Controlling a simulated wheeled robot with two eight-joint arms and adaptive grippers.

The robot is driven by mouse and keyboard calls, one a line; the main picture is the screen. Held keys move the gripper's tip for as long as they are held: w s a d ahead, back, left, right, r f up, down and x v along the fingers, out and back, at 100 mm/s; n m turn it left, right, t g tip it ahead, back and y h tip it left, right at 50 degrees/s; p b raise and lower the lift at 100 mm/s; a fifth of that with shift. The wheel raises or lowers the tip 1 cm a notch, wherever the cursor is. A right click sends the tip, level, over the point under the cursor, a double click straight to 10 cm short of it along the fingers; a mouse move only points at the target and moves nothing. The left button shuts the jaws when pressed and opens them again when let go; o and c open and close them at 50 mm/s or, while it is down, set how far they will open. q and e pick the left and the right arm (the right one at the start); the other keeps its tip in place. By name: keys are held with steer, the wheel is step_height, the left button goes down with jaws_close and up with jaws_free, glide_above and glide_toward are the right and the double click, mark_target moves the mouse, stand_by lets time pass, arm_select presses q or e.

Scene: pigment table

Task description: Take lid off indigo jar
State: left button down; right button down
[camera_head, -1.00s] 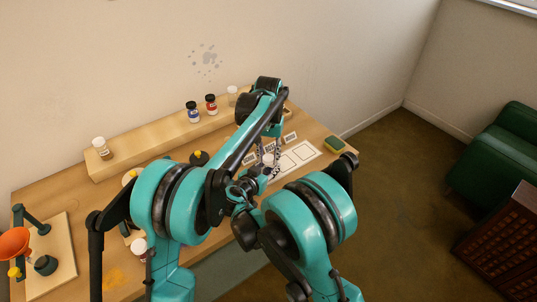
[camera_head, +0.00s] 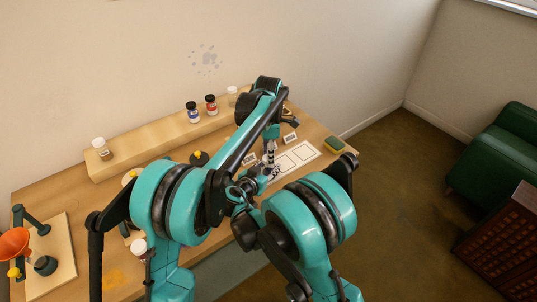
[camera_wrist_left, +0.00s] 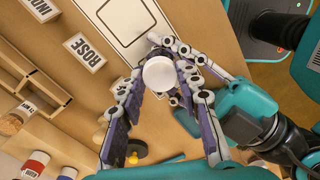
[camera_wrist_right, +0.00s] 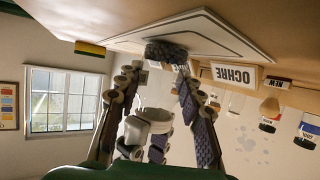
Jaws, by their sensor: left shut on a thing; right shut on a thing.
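A small jar with a round white top (camera_wrist_left: 159,73) stands between the fingers of my left gripper (camera_head: 269,153), over the table near the white card. In the right wrist view, upside down, its pale body and white lid (camera_wrist_right: 150,122) show between the fingers of my right gripper (camera_wrist_right: 158,78). Both grippers are shut on this one jar from different sides, their fingers close together. Which part each finger touches cannot be told, and the lid and body look joined.
A wooden shelf (camera_head: 140,150) at the back holds a blue-labelled jar (camera_head: 193,113), a red-labelled jar (camera_head: 211,104) and others. A ROSE placard (camera_wrist_left: 85,52) and an OCHRE placard (camera_wrist_right: 235,75) stand near the card (camera_head: 298,157).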

arm_select(q)
steer(key=shift+r, duration=0.1)
stand_by(0.6)
steer(key=shift+r, duration=1.05)
steer(key=shift+r, duration=2)
arm_select(e)
steer(key=c, duration=0.9)
jaws_free()
